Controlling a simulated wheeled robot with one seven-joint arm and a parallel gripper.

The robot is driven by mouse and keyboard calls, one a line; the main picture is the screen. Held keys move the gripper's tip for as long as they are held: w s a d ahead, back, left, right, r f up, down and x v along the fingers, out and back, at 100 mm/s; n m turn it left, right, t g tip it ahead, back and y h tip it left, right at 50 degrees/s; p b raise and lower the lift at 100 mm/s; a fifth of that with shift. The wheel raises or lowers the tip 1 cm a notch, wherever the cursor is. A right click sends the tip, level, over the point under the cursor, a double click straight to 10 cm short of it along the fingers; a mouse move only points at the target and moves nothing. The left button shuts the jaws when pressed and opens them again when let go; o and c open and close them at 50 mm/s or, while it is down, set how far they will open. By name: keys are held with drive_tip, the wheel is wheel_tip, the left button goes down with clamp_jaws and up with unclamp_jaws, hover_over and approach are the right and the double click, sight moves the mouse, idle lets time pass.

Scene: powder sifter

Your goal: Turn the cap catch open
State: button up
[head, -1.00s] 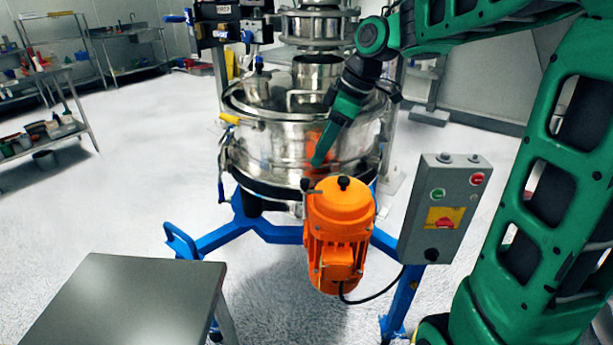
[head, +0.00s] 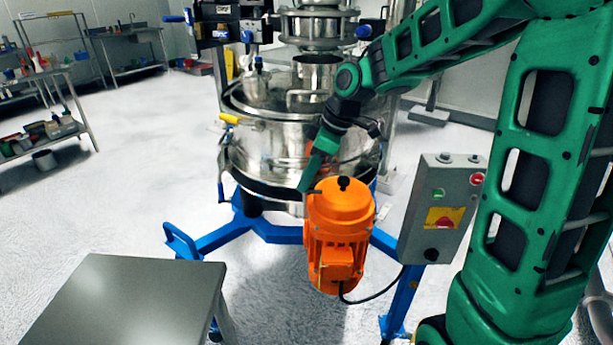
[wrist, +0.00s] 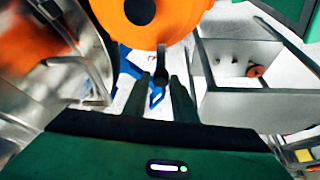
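The sifter's steel drum (head: 265,150) stands in the middle of the head view, with an orange motor (head: 340,235) in front of it. In the wrist view, a small dark catch-like piece (wrist: 161,56) sticks out below the orange motor (wrist: 165,20). I cannot tell for certain that it is the cap catch. My gripper (head: 304,188) points down at the motor's upper left edge in the head view and hides what is behind it. In the wrist view, my gripper's fingers (wrist: 163,82) are apart, one on each side of the dark piece; contact is not clear.
A grey control box (head: 442,210) stands right of the motor, close to my arm. A blue stand (head: 285,235) carries the sifter. A metal table (head: 120,300) is at front left. Shelves (head: 45,130) stand at far left, with open floor between.

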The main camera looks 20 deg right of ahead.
clamp_jaws()
drive_tip(key=shift+m, duration=0.4)
drive_tip(key=m+t+h, duration=0.1)
drive_tip(key=m, duration=0.2)
drive_tip(key=shift+s+a, duration=0.1)
drive_tip(key=m+t+h, duration=0.1)
drive_tip(key=m, duration=0.3)
drive_tip(key=shift+a+r, duration=0.1)
drive_tip(key=m+h, duration=0.1)
drive_tip(key=m, duration=0.1)
drive_tip(key=m+h, duration=0.1)
drive_tip(key=m, duration=0.2)
drive_tip(key=shift+a+m, duration=0.2)
drive_tip(key=shift+m, duration=0.1)
drive_tip(key=shift+a+m+h, duration=0.15)
drive_tip(key=shift+m+h, duration=0.85)
drive_tip(key=shift+m, duration=1.3)
